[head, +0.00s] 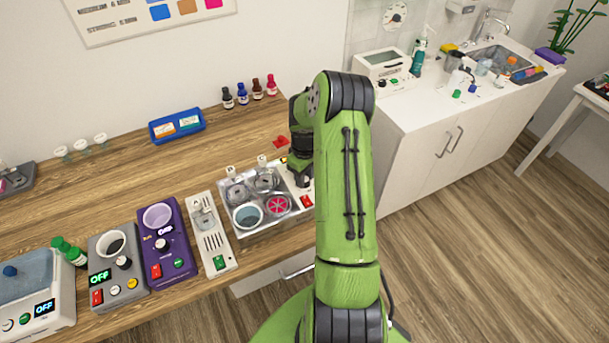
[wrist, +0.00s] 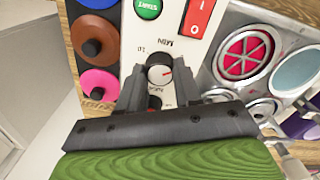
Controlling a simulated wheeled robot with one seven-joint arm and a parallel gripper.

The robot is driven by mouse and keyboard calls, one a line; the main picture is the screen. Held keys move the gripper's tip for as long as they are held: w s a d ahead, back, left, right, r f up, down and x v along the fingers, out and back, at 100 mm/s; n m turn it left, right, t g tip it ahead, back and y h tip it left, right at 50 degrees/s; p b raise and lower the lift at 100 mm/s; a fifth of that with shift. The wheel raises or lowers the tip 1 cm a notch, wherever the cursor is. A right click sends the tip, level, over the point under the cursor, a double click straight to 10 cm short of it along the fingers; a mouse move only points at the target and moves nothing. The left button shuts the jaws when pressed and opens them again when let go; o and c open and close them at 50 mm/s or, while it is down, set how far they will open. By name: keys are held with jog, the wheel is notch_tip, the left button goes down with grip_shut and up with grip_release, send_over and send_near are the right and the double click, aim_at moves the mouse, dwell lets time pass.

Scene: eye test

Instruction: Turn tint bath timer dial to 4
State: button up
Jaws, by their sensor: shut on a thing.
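The timer dial (wrist: 160,69) is a round silver knob with a dark face and a red pointer mark, on a white control panel (wrist: 182,45). In the wrist view the pointer points right in the picture; "MIN" and "10" read upside down beside the dial. My gripper (wrist: 162,84) is shut on the dial, one finger on each side. The tint bath, a silver tray with several round wells (head: 248,231), stands beside the panel; its red-patterned well (wrist: 243,54) shows in the wrist view. In the head view my arm hides the dial.
A green START button (wrist: 148,8) and a red switch (wrist: 198,16) sit near the dial. Blue, brown and pink round items (wrist: 92,48) lie beside the panel. A white device (head: 212,235) and a purple device (head: 165,243) stand left of the bath.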

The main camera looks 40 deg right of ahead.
jog(key=shift+m, duration=0.3)
jog(key=m+b, duration=0.2)
jog(key=m, duration=0.2)
jog(key=shift+b, duration=0.35)
jog(key=m+b, duration=0.2)
jog(key=m, duration=0.3)
jog(key=shift+m, duration=0.4)
jog(key=m+b, duration=0.1)
jog(key=m, duration=0.4)
jog(key=shift+b, duration=0.3)
jog(key=m+b, duration=0.1)
jog(key=m, duration=0.3)
jog(key=shift+m, duration=0.3)
jog(key=o, duration=1)
jog(key=shift+r, duration=0.15)
